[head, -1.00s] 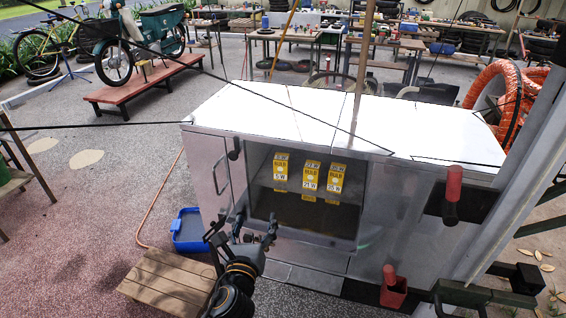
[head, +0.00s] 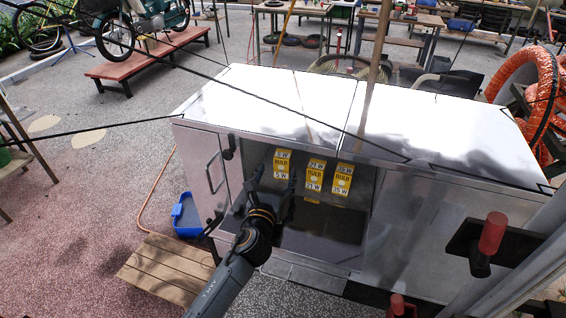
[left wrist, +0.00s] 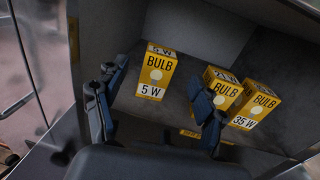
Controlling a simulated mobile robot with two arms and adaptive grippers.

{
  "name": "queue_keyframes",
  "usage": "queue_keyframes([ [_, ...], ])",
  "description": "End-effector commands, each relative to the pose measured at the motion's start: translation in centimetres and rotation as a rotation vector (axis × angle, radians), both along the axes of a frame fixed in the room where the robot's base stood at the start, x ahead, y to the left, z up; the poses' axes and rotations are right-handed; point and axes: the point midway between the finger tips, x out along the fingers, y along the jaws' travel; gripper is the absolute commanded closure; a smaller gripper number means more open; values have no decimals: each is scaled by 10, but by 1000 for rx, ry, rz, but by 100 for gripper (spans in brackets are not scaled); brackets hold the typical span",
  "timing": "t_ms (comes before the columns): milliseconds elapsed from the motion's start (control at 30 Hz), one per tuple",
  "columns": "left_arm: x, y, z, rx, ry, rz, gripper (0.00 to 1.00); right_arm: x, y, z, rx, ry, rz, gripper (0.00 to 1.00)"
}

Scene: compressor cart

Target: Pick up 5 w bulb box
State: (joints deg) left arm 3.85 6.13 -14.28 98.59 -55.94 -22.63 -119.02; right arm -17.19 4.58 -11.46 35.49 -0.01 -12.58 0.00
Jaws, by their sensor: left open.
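The yellow and white 5 W bulb box (head: 282,164) stands upright on a shelf inside the open cart compartment, leftmost of three bulb boxes. Its "5 W" label faces me in the left wrist view (left wrist: 154,74). My left gripper (head: 274,188) is open and empty at the compartment opening, in front of and below this box. In the left wrist view its two fingers (left wrist: 158,88) spread to either side of the box, apart from it. The right finger partly covers the 21 W box (left wrist: 226,88). My right gripper is not in view.
The 21 W box (head: 315,175) and the 35 W box (head: 342,180) stand close to the right of the 5 W box. The white cart top (head: 440,125) overhangs the compartment. A blue bin (head: 187,215) and a wooden pallet (head: 168,270) lie at the left.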

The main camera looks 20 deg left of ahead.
Motion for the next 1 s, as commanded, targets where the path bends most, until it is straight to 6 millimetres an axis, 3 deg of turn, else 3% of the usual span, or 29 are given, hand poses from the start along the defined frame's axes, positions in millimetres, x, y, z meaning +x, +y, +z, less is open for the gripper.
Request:
queue_keyframes([
  [100,18,1,1,0,0,1,30,0,0,1,0,0,0,68],
  [333,34,2,0,-2,1,1,30,0,0,3,0,0,0,68],
  [600,72,5,-1,-2,0,1,30,0,0,4,0,0,0,68],
  [900,78,5,-2,-1,0,0,30,0,0,4,0,0,-1,68],
  [933,78,5,-2,-1,0,0,32,0,0,4,0,0,-1,68],
  [1000,78,5,-2,-1,0,0,46,0,0,4,0,0,-1,68],
])
